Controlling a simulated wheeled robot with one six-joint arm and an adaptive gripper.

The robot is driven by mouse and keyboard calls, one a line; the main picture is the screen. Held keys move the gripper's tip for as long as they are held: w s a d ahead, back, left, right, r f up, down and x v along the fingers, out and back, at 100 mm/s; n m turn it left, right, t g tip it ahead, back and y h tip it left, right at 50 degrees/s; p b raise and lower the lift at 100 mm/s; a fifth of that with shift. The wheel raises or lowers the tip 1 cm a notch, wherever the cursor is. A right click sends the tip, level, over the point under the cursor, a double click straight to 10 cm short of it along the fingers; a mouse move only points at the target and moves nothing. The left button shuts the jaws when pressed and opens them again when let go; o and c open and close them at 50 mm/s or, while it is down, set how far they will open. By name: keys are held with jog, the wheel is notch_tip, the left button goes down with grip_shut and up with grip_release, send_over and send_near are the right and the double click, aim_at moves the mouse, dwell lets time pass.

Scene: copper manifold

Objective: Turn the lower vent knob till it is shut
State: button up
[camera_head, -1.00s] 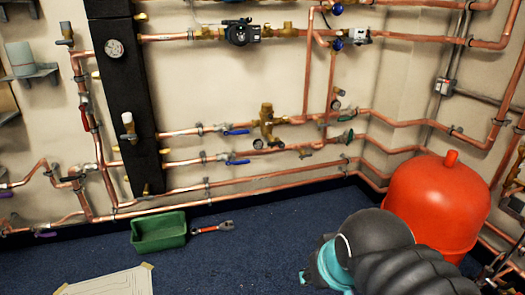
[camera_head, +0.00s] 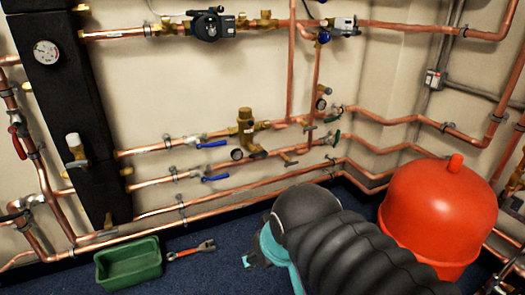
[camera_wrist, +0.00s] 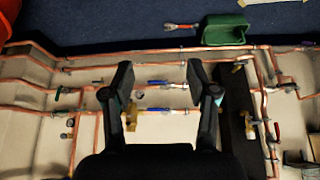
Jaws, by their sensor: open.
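A brass fitting with a white knob (camera_head: 77,148) sticks out from the tall black column (camera_head: 65,100) at left in the head view. A small brass fitting (camera_head: 108,220) sits at the column's foot. I cannot tell for certain which part is the lower vent knob. In the wrist view, which is upside down, my gripper (camera_wrist: 163,75) is open and empty, facing the pipe wall. The column (camera_wrist: 232,110) shows there right of its fingers.
Copper pipes line the wall, with blue-handled valves (camera_head: 212,144) and a brass valve body (camera_head: 246,126). A red tank (camera_head: 437,215) stands right of my arm. A green tray (camera_head: 128,263) and a red-handled wrench (camera_head: 192,250) lie on the blue floor.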

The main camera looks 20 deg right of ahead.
jog(key=w+d+f+t+h+b, duration=0.15)
jog(key=w+d, duration=0.35)
jog(key=w, duration=0.6)
jog(key=w+d+t+b, duration=0.1)
jog(key=w+d+t, duration=0.3)
jog(key=w, duration=0.7)
jog(key=w+d+t+h+b, duration=0.1)
jog(key=w+d, duration=0.5)
jog(key=w, duration=0.6)
jog(key=w+d+f+t+y+b, duration=0.1)
jog(key=w+d+f+t+y, duration=0.15)
jog(key=w+d+f, duration=0.55)
jog(key=w+d+f+t+y+b, duration=0.1)
jog(key=w+d+f+t, duration=0.3)
jog(key=f, duration=0.6)
jog(key=w+a, duration=0.1)
jog(key=w, duration=1.3)
jog(key=shift+w+n+g, duration=0.3)
jog(key=shift+w+g, duration=0.1)
jog(key=shift+a+r, duration=0.1)
